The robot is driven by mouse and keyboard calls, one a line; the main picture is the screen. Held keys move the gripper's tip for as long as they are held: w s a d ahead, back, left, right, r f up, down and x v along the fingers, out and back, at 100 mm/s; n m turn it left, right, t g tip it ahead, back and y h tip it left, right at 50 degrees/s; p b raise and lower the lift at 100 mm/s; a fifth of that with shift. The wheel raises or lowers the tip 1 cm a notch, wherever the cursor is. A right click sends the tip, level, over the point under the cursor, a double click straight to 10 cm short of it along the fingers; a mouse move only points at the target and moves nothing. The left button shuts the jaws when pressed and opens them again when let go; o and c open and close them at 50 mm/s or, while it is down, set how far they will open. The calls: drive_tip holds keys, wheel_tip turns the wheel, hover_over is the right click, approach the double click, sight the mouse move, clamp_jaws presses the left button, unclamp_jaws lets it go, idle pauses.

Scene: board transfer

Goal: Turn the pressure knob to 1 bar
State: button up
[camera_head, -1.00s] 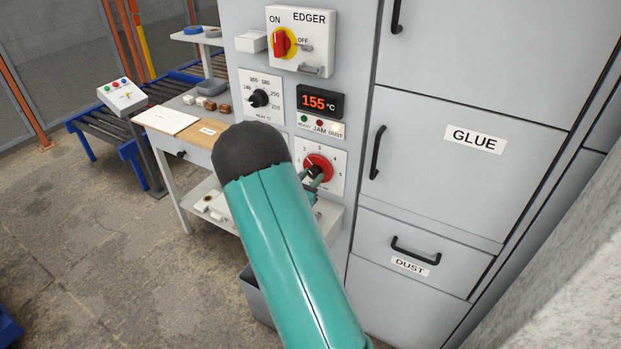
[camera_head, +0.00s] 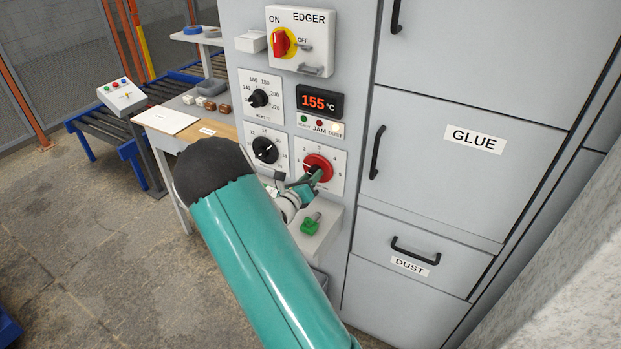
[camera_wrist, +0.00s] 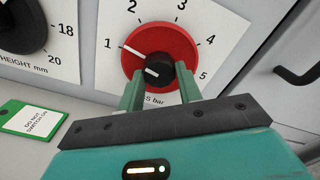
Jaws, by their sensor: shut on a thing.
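The pressure knob is a round red dial with a black grip at its centre (camera_wrist: 157,73), on a white plate marked 1 to 5 bar. It also shows on the grey machine front in the head view (camera_head: 318,163). In the wrist view a white line on the red part points left and slightly up, at the 1. A white mark on the black grip also points left. My gripper (camera_wrist: 160,88) is shut on the black grip, one green finger on each side. In the head view my gripper (camera_head: 310,181) reaches the knob from below left.
The height dial (camera_head: 265,150) is left of the knob, the heat dial (camera_head: 258,98) above it. A display (camera_head: 319,101) reads 155 °C. A green tag (camera_wrist: 32,118) reads "do not switch on". A glue door (camera_head: 460,150) with a handle is to the right.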

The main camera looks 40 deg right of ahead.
drive_tip(key=shift+n, duration=1.1)
drive_tip(key=o, duration=1)
drive_tip(key=shift+a, duration=0.1)
drive_tip(key=v, duration=1.3)
drive_tip(key=shift+a, duration=0.35)
drive_tip(key=shift+s+r, duration=0.1)
